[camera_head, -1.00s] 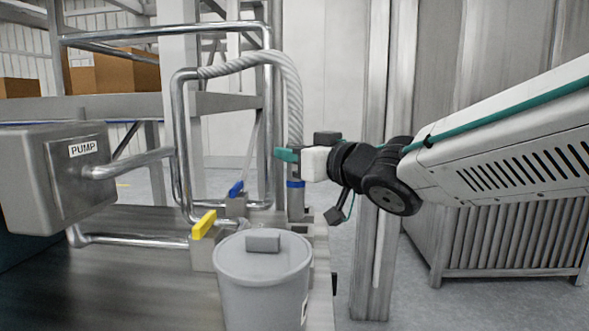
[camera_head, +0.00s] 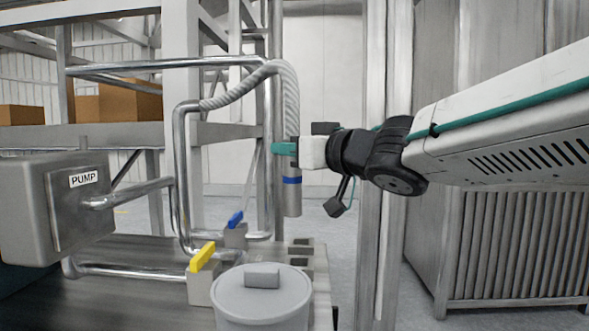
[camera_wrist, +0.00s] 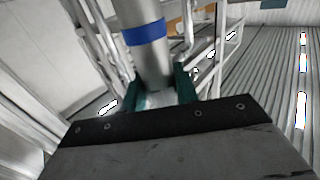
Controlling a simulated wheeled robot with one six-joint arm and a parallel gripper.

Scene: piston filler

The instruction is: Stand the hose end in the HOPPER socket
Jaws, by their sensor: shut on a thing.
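The hose end (camera_head: 292,200) is a grey metal tube with a blue band, hanging roughly upright from the ribbed hose (camera_head: 240,82). My gripper (camera_head: 285,149) has teal fingers shut on it above the band. The tube's lower tip hangs in the air, apart from the socket blocks (camera_head: 303,243) at the table's right side. Those blocks show dark openings; no HOPPER label is readable. In the wrist view the hose end (camera_wrist: 148,45) runs up from between the teal fingers of my gripper (camera_wrist: 160,88).
A lidded grey bucket (camera_head: 262,300) stands in front of the sockets. Valves with a yellow handle (camera_head: 203,257) and a blue handle (camera_head: 235,219) are to the left. The pump (camera_head: 50,205) and metal pipes fill the left side. A ribbed grey cabinet (camera_head: 510,255) stands at right.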

